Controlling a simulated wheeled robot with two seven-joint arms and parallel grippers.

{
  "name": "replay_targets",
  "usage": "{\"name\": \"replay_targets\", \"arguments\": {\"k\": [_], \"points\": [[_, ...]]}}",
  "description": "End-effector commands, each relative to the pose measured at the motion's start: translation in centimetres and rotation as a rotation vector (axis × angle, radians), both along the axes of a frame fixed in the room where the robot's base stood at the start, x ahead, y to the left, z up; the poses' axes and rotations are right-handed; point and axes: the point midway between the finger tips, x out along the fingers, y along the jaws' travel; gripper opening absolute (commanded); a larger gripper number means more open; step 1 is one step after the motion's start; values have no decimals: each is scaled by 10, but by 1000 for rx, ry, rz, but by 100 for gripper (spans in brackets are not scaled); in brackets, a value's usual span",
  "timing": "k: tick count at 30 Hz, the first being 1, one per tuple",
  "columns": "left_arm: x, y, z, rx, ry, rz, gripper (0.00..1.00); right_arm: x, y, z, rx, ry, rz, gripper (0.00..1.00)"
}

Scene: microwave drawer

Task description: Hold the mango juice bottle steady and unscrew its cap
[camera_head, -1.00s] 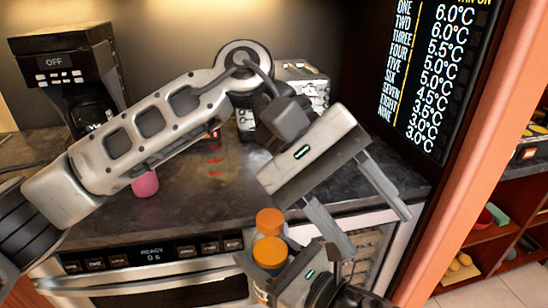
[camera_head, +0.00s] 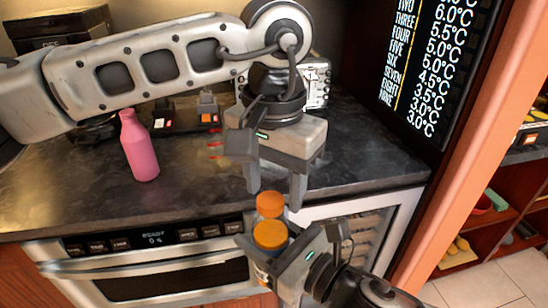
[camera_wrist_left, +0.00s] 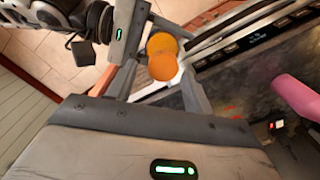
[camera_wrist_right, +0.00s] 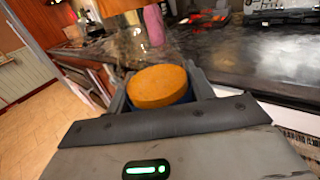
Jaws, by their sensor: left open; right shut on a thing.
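Two orange round pieces show one beyond the other in the head view: a nearer one (camera_head: 270,235) and a farther one (camera_head: 270,203). The nearer piece, a cap, tops the mango juice bottle, whose body is mostly hidden. How the farther piece connects is unclear. My right gripper (camera_head: 270,256) is shut on the bottle below the cap; the cap (camera_wrist_right: 158,86) stands between its fingers in the right wrist view.
A pink bottle (camera_head: 139,148) stands on the dark counter (camera_head: 195,190). A coffee maker (camera_head: 60,25) stands at the back left. An oven (camera_head: 160,270) is under the counter, and a temperature screen (camera_head: 430,60) is at right. The counter's middle is largely clear.

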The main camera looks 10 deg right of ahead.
Motion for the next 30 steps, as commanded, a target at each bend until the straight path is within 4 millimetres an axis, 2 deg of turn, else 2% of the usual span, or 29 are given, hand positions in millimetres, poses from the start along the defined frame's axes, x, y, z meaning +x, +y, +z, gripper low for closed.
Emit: {"name": "replay_targets", "arguments": {"k": [5, 13, 14, 18, 26, 30], "points": [[0, 0, -12, -1, 1, 0, 51, 0, 0, 1, 1, -3, 1, 0], [0, 0, -14, -1, 1, 0, 51, 0, 0, 1, 1, -3, 1, 0], [0, 0, -14, -1, 1, 0, 46, 0, 0, 1, 1, -3, 1, 0], [-1, 0, -14, -3, 1, 0, 7, 0, 0, 1, 1, -3, 1, 0], [-2, -2, -13, -7, 5, 38, 6, 0, 0, 1, 1, -3, 1, 0], [-2, -3, -13, -8, 7, 279, 6, 0, 0, 1, 1, -3, 1, 0]]}}
